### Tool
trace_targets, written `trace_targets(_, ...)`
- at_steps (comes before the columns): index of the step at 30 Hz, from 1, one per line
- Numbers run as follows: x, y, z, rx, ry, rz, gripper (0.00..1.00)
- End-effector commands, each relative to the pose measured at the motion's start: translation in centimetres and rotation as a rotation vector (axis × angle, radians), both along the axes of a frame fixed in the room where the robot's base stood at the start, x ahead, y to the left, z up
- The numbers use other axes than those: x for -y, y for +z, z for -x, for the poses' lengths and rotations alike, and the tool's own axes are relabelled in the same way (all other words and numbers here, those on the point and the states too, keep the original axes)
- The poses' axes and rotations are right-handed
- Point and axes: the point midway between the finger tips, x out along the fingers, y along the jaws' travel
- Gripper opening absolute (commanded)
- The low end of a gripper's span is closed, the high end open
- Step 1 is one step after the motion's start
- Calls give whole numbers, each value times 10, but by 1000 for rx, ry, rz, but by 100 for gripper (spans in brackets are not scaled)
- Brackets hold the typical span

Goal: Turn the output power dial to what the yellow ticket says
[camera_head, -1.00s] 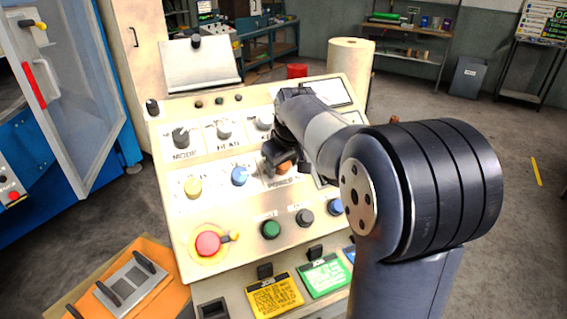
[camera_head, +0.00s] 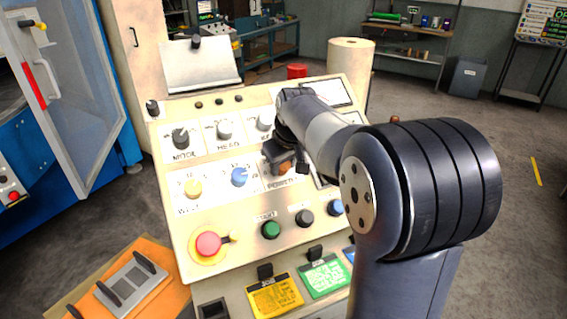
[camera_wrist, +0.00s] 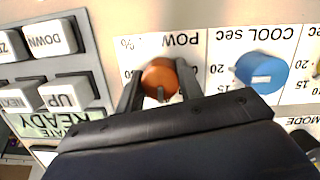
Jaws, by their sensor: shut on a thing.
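The output power dial is an orange knob (camera_head: 285,168) on the sloped panel, above the word POWER, mostly covered by my gripper (camera_head: 284,160). In the wrist view the orange knob (camera_wrist: 160,78) sits between the two dark fingers of my gripper (camera_wrist: 160,72), one on each side, and they are shut on it. A pale pointer mark on the knob is not clear, and most of its scale is hidden. The yellow ticket (camera_head: 274,296) hangs at the panel's lower front edge; its small writing cannot be read here.
A blue dial (camera_head: 239,177), labelled COOL sec in the wrist view (camera_wrist: 261,72), stands beside the orange one. A yellow dial (camera_head: 193,188) is farther left. A red emergency button (camera_head: 208,244) and green button (camera_head: 271,229) are lower. A green ticket (camera_head: 324,278) hangs beside the yellow one.

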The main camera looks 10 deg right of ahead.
Motion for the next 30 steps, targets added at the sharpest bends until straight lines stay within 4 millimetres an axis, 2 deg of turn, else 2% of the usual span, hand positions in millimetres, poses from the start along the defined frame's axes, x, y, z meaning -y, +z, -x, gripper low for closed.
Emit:
trace_targets(18,0,2,0,-48,-392,-270,12)
trace_targets(30,0,1,-1,-66,-560,-387,12)
